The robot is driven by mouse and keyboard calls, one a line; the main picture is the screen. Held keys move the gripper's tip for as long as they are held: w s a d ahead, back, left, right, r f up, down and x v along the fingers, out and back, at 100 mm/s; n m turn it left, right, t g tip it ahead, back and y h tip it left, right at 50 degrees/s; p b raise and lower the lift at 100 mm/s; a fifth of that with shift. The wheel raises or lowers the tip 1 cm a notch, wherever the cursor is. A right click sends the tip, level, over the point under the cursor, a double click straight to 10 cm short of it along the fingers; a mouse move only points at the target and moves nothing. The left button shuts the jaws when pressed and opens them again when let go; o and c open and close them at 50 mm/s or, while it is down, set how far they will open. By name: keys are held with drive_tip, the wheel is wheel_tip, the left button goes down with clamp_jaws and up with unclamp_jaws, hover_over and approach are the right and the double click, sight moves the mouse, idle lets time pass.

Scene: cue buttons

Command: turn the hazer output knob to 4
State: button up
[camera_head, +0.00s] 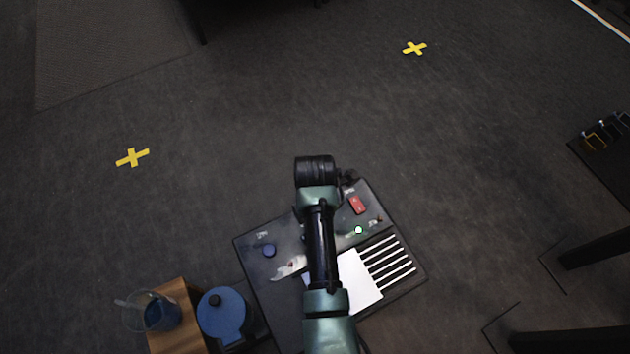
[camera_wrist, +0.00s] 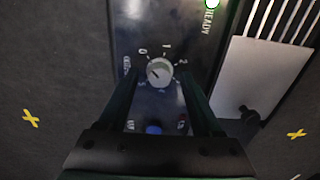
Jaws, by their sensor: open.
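The output knob (camera_wrist: 159,72) is a pale round dial on the dark hazer panel, ringed by white numerals; 0, 1 and 2 are readable. A short dark mark on its face seems to point left, but I cannot tell the exact number. My gripper (camera_wrist: 158,80) is open, with one finger on each side of the knob in the wrist view. I cannot tell whether the fingers touch it. In the head view the hazer (camera_head: 253,262) lies under my arm, which hides the knob and the fingertips.
The hazer also carries a red switch (camera_head: 357,204), a lit green light (camera_head: 358,230), a blue button (camera_head: 268,250) and a white plate (camera_head: 362,288) beside slots. The floor beyond is open.

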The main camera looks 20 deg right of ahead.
clamp_jaws()
drive_tip(key=shift+r+p, duration=0.15)
drive_tip(key=shift+p, duration=0.25)
